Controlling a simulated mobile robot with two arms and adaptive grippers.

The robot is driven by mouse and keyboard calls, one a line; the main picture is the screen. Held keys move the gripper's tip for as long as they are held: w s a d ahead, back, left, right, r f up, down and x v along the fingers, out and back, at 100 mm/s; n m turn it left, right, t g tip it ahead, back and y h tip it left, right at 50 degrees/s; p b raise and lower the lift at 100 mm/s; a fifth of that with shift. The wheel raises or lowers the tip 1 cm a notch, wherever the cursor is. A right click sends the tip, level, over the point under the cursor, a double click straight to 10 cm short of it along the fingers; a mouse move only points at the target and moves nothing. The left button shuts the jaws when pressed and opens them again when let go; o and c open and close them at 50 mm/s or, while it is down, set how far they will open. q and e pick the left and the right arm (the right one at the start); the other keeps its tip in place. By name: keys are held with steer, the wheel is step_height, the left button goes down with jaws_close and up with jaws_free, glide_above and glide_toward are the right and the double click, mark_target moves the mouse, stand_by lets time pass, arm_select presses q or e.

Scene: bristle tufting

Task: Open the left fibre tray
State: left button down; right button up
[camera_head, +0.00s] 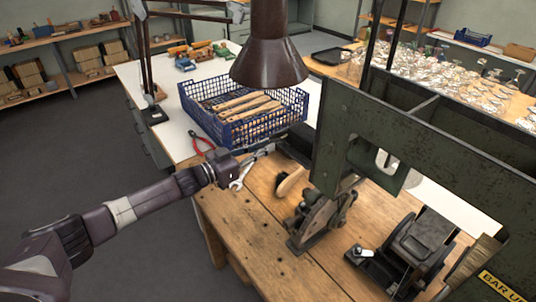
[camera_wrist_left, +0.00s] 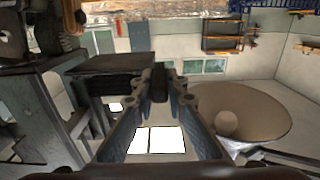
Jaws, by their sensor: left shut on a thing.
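My left gripper (camera_head: 262,152) reaches in from the left over the wooden bench, at the left end of a dark box-like part (camera_head: 294,147) beside the green machine frame. This part looks like the left fibre tray, but its inside is hidden from me. In the left wrist view the fingers (camera_wrist_left: 160,82) come together on a small dark handle (camera_wrist_left: 159,76), with a dark block (camera_wrist_left: 108,72) just left of it. I cannot tell how far the tray stands out. My right gripper is not in view.
A green machine frame (camera_head: 343,130) stands right of the gripper. A brown lamp shade (camera_head: 270,62) hangs above a blue crate (camera_head: 205,122) of wooden handles. The bench's front left (camera_head: 240,220) is clear.

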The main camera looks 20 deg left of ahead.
arm_select(q)
steer(key=shift+w+a+r, duration=0.1)
steer(key=shift+a, duration=0.15)
steer(key=c, duration=2.2)
jaws_free()
steer(key=shift+s+a+f, duration=0.2)
steer(key=shift+s+a, duration=0.1)
steer(key=shift+s, duration=0.15)
steer(key=v, duration=1.1)
steer(key=shift+r, duration=0.15)
